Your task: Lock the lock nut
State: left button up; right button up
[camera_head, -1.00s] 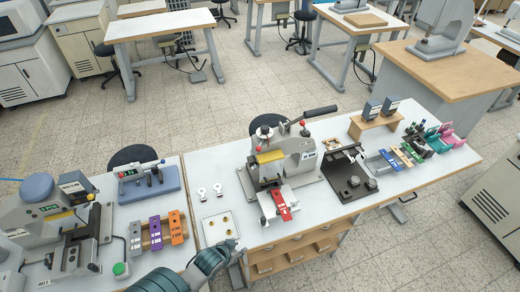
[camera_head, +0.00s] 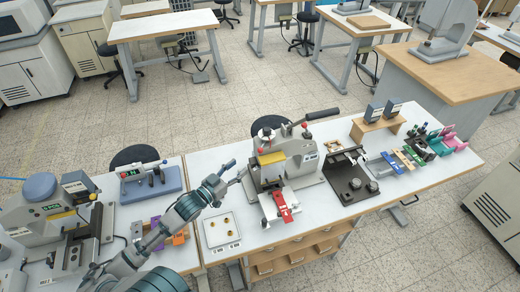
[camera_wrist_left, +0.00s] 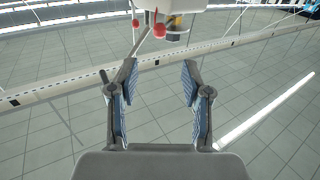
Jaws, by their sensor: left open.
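The grey stamping press (camera_head: 285,158) stands at the middle of the long table, with a dark lever and red knobs. A red plate (camera_head: 281,206) lies on its front slide. I cannot single out the lock nut; a red knob (camera_wrist_left: 159,30) shows ahead in the left wrist view, beside a smaller red knob (camera_wrist_left: 136,22) under a pale housing. My left gripper (camera_head: 240,173) is raised just left of the press. In the left wrist view my left gripper (camera_wrist_left: 159,72) is open and empty, short of the knobs. My right gripper is out of view.
A white plate with brass pieces (camera_head: 222,230) lies left of the press. A black fixture (camera_head: 352,182) stands to its right. A second machine (camera_head: 40,220) and a blue stand (camera_head: 152,183) are at the left. My arm partly covers purple and orange pieces.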

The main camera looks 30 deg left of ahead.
aim_at(260, 150)
pick_arm(q)
jog(key=w, duration=0.4)
jog(key=w+d+p, duration=0.1)
jog(key=w, duration=0.3)
jog(key=w+d, duration=0.1)
jog(key=w, duration=0.3)
jog(key=shift+w+d, duration=0.1)
jog(key=shift+w, duration=0.15)
